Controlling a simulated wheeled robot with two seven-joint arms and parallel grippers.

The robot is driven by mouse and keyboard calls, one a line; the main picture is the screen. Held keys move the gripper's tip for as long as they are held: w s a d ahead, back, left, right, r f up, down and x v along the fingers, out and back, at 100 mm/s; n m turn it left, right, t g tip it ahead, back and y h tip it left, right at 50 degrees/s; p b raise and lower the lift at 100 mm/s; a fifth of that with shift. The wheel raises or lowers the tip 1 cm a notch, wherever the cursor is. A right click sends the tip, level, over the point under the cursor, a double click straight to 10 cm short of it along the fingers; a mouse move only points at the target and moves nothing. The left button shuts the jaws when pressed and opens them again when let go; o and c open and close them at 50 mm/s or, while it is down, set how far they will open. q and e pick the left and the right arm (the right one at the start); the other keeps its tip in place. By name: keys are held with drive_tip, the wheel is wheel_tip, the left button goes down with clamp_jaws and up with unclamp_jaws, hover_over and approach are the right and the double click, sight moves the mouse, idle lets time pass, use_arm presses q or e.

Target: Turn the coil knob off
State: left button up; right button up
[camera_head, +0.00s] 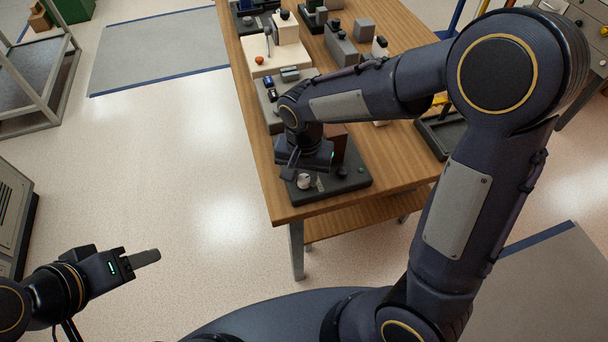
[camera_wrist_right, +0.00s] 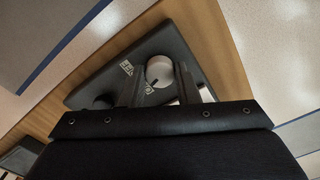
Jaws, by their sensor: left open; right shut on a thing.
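The white coil knob (camera_head: 304,182) sits on a dark base (camera_head: 345,185) at the near corner of the wooden table. In the right wrist view the knob (camera_wrist_right: 160,69) shows a dark pointer mark, between the two fingers. My right gripper (camera_head: 298,176) reaches down over the base and is shut on the knob; the fingers partly hide it. White marks (camera_wrist_right: 126,68) are printed beside the knob, too small to read surely. My left gripper (camera_head: 148,257) is open and empty, low at the left over the floor, well away from the table.
A reddish-brown block stands on the base behind my right gripper, partly hidden. Several devices, including a pale box with an orange button (camera_head: 259,61), line the wooden table (camera_head: 268,170). A metal frame (camera_head: 70,85) stands at far left.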

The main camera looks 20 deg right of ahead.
sight(304, 178)
drive_tip(key=shift+m, duration=1.5)
drive_tip(key=o, duration=1)
drive_tip(key=shift+c, duration=0.2)
wheel_tip(304, 178, up, 8)
drive_tip(key=shift+f+p, duration=0.2)
drive_tip(key=shift+p, duration=0.25)
drive_tip(key=shift+r, duration=0.15)
